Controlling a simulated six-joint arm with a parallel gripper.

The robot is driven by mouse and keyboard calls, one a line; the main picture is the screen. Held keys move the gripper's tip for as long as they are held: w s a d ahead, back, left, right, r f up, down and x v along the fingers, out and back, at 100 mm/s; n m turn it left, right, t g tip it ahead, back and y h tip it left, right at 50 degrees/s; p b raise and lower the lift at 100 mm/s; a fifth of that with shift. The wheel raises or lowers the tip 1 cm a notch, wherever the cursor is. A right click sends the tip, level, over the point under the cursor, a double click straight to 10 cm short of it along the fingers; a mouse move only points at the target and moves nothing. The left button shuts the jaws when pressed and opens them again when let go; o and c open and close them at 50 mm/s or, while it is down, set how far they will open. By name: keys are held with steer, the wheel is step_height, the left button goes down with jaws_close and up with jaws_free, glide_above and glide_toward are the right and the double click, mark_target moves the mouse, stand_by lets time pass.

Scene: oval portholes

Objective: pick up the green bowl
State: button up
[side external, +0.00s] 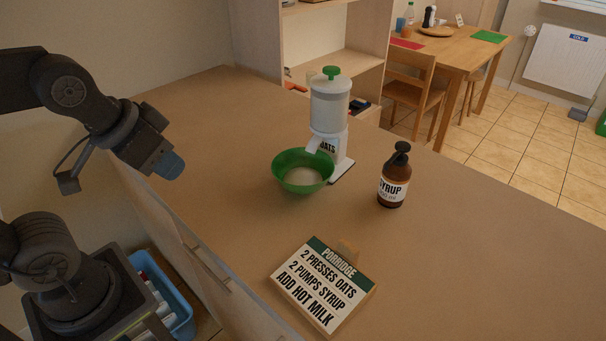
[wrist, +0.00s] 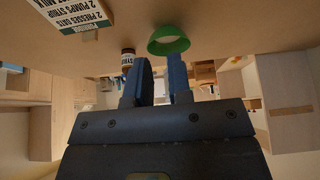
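The green bowl (side external: 303,171) stands upright on the counter under the spout of the oats dispenser (side external: 330,112). Something pale beige shows inside it. In the wrist view, which is upside down, the bowl (wrist: 168,42) appears just beyond my fingertips. My gripper (side external: 170,166) is in the air to the left of the bowl, near the counter's left edge, and touches nothing. In the wrist view my gripper (wrist: 159,72) has a gap between its two fingers and nothing in it.
A brown syrup bottle (side external: 393,176) stands right of the bowl. A porridge recipe sign (side external: 323,285) stands at the counter's front. The counter (side external: 220,170) between my gripper and the bowl is clear. A blue crate (side external: 165,295) sits below on the floor.

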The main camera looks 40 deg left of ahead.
steer(key=shift+o, duration=0.8)
steer(key=g+y, duration=0.2)
steer(key=y, duration=0.3)
glide_above(324, 180)
steer(key=s+d, duration=0.3)
steer(key=d, duration=0.2)
step_height(324, 180, down, 9)
steer(key=shift+n, duration=0.4)
steer(key=x, duration=0.9)
steer(key=a+x, duration=0.1)
steer(key=x, duration=0.3)
steer(key=shift+c, duration=0.2)
jaws_close()
